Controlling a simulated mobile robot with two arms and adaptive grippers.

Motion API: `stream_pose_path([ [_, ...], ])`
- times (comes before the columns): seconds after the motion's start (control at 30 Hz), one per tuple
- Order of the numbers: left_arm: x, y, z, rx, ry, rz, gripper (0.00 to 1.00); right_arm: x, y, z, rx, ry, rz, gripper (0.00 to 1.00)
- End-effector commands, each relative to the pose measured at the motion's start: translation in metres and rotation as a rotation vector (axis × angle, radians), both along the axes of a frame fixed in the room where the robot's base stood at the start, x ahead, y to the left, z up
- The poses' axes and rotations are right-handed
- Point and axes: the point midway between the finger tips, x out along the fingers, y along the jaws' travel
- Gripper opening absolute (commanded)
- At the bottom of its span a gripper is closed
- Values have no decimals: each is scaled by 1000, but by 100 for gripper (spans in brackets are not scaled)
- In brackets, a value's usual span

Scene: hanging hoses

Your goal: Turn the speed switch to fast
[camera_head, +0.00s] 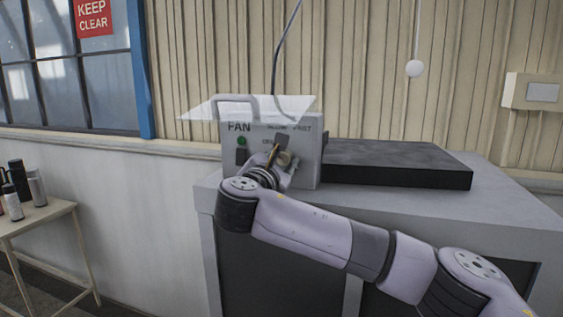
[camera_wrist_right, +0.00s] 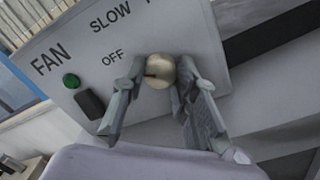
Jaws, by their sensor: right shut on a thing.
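A grey fan control box (camera_head: 308,165) stands on the bench, lettered FAN, SLOW and FAST. Its clear cover (camera_head: 250,108) is lifted above the front panel. The speed switch is a round brass-coloured knob (camera_wrist_right: 160,71) on the panel. A small dark mark on the knob faces left, toward the side of the OFF label. My right gripper (camera_head: 282,151) is at the panel. In the wrist view its fingers (camera_wrist_right: 161,76) are shut on the knob, one on each side. The FAST label is mostly cut off there. My left gripper is not in view.
A green button (camera_wrist_right: 71,80) and a dark rocker switch (camera_wrist_right: 90,103) sit left of the knob. A dark flat slab (camera_head: 400,163) lies right of the box on the bench. A side table (camera_head: 40,215) with bottles stands at left.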

Motion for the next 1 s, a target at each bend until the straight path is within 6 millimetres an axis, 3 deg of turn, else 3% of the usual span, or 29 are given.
stream_pose_path([
  [0.27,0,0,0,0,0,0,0,0,0,-1,0,2,-1,0],
  [0.57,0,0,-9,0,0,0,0,0,0,-4,31,-8,-1,0],
  [1.0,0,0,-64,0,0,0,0,0,1,-10,324,-101,-1,0],
])
